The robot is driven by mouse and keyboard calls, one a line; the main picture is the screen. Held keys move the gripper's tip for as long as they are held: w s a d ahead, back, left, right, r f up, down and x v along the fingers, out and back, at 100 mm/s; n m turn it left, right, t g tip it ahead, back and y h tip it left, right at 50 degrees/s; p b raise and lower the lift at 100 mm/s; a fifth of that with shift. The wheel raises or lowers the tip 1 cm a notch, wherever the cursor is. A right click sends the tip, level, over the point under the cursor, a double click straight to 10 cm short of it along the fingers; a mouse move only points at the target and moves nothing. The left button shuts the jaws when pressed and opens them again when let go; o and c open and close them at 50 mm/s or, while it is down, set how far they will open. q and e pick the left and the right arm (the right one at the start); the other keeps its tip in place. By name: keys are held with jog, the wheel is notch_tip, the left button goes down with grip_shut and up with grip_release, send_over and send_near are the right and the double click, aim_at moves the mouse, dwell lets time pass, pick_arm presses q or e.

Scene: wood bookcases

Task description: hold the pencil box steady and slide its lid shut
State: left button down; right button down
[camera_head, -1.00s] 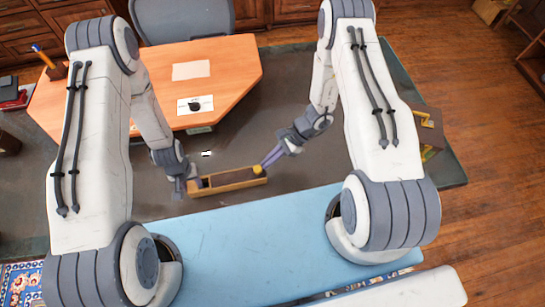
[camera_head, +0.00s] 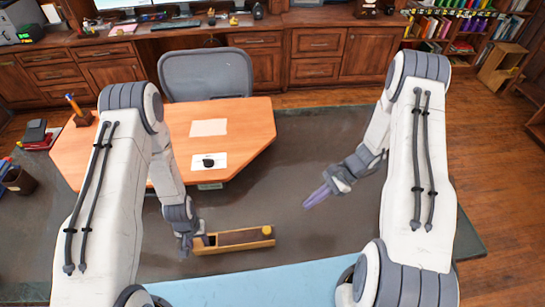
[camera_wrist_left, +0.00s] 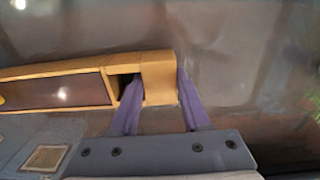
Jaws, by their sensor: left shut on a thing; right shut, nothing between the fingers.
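The pencil box (camera_head: 235,247) is a long tan wooden box lying flat on the dark desk mat. Its dark brown lid (camera_head: 245,236) covers most of the top, and a round yellow knob (camera_head: 266,231) stands at the right end. A small dark opening (camera_wrist_left: 125,82) shows beside the box's left end. My left gripper (camera_head: 200,240) is shut on that end; in the left wrist view its purple fingers (camera_wrist_left: 160,92) straddle the end block, one finger in the opening. My right gripper (camera_head: 314,198) is shut and empty, up and right of the box, clear of the knob.
An orange-brown wooden board (camera_head: 235,130) with papers lies behind the box. A grey chair (camera_head: 205,75) stands beyond it. A light blue surface (camera_head: 260,285) runs along the near side. The dark desk mat (camera_head: 340,135) is clear to the right.

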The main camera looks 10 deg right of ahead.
pick_arm(q)
jog(key=shift+c, duration=1.4)
grip_release()
